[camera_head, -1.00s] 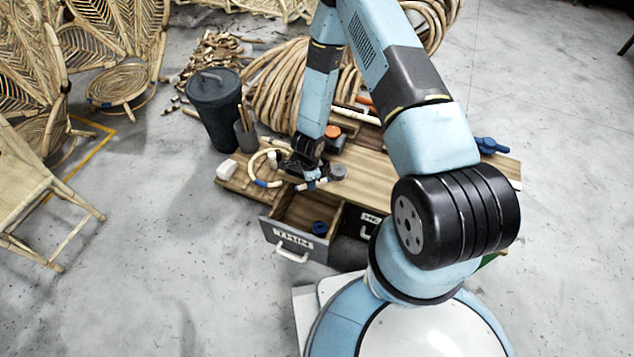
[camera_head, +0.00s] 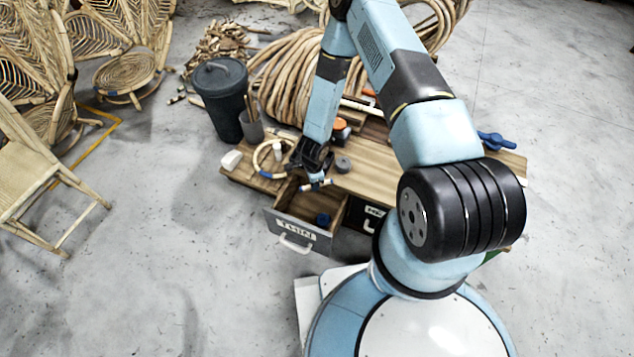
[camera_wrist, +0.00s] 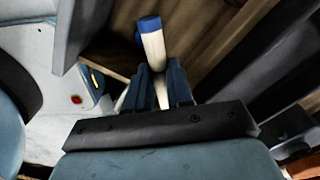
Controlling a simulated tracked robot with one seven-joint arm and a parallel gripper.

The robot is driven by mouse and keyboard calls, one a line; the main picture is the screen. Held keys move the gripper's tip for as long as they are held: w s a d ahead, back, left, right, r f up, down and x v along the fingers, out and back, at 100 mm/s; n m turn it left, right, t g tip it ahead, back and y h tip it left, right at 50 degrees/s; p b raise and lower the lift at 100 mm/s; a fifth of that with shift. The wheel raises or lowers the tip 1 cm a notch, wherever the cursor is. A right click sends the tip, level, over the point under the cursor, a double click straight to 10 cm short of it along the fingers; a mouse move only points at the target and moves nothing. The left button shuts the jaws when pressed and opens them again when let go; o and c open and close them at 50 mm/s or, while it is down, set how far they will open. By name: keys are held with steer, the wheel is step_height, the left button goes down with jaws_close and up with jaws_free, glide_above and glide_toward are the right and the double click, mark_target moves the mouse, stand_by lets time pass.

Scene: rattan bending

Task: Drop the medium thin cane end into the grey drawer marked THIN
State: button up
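The grey drawer (camera_head: 283,240) marked THIN is pulled out from the wooden bench and open at the top. A dark blue thing (camera_head: 323,219) lies inside it. My gripper (camera_head: 315,180) is above the back part of the drawer. It is shut on a pale cane end (camera_head: 320,186). In the wrist view, the cane end (camera_wrist: 153,45) with a blue tip stands between my gripper's fingers (camera_wrist: 158,85). The wooden drawer inside (camera_wrist: 215,35) shows beyond it. Another blue bit behind the tip is partly hidden.
A second, dark drawer front (camera_head: 372,217) is beside the open one. On the bench are a cane ring (camera_head: 262,165), a white block (camera_head: 231,160), a grey roll (camera_head: 343,163) and an orange-topped item (camera_head: 340,125). A dark bin (camera_head: 222,105) stands at left.

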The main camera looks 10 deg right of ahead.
steer(key=o, duration=0.5)
steer(key=shift+o, duration=0.2)
steer(key=shift+r, duration=0.1)
step_height(320, 180, up, 14)
steer(key=shift+f, duration=0.2)
stand_by(0.4)
stand_by(0.3)
